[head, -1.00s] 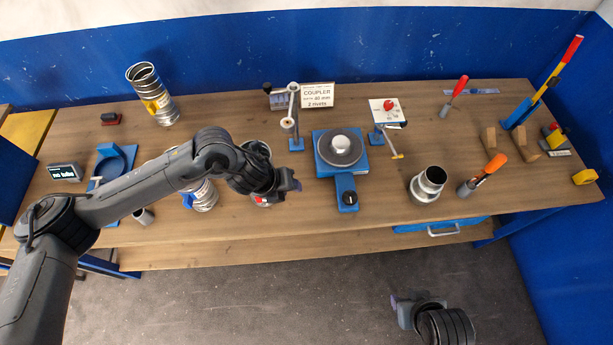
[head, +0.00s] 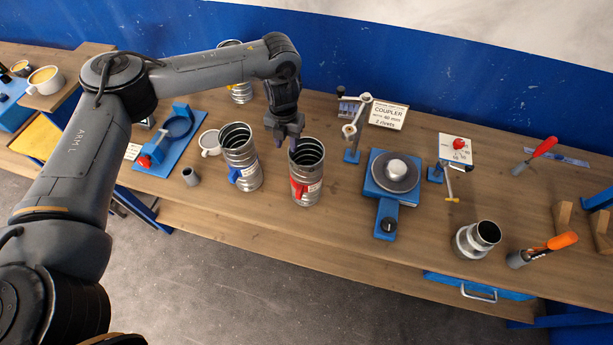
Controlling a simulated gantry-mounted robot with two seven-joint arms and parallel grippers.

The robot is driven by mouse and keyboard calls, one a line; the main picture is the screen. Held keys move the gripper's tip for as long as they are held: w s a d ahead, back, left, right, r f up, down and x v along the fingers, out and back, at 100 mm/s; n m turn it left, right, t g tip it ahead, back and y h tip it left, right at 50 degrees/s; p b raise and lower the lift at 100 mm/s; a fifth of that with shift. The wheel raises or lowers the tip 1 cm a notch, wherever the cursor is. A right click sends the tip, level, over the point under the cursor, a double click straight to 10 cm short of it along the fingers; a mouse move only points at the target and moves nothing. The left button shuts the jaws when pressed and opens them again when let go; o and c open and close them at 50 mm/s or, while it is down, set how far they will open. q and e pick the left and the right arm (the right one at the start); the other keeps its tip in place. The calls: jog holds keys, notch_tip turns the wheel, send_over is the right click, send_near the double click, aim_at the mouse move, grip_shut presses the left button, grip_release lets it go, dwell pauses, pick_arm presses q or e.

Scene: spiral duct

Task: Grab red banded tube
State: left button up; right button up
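The red banded tube (head: 307,188) is a ribbed silver duct standing upright near the front edge of the bench, with a red clip and a white label on its side. A similar blue banded tube (head: 244,172) stands just left of it. My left gripper (head: 286,139) hangs fingers down at the red banded tube's upper left rim, between the two tubes. Its fingers look apart, with nothing seen between them. I cannot tell whether a finger touches the rim. My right gripper is out of the picture.
Another tube (head: 241,91) stands behind my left arm. A blue turntable device (head: 391,178) and a coupler sign (head: 389,115) are to the right. A metal coupler (head: 475,240) stands further right. A white mug (head: 209,143) is left of the tubes. Bench is clear between red tube and turntable.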

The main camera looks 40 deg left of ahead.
aim_at(290, 153)
pick_arm(q)
jog(key=f, duration=0.1)
jog(key=f+p, duration=0.1)
jog(key=f, duration=0.1)
jog(key=f+p, duration=0.1)
jog(key=f, duration=0.1)
jog(key=shift+w+d+f, duration=0.15)
jog(key=shift+d, duration=0.1)
jog(key=shift+f, duration=0.55)
jog(key=shift+c, duration=0.5)
grip_shut()
jog(key=shift+r, duration=0.1)
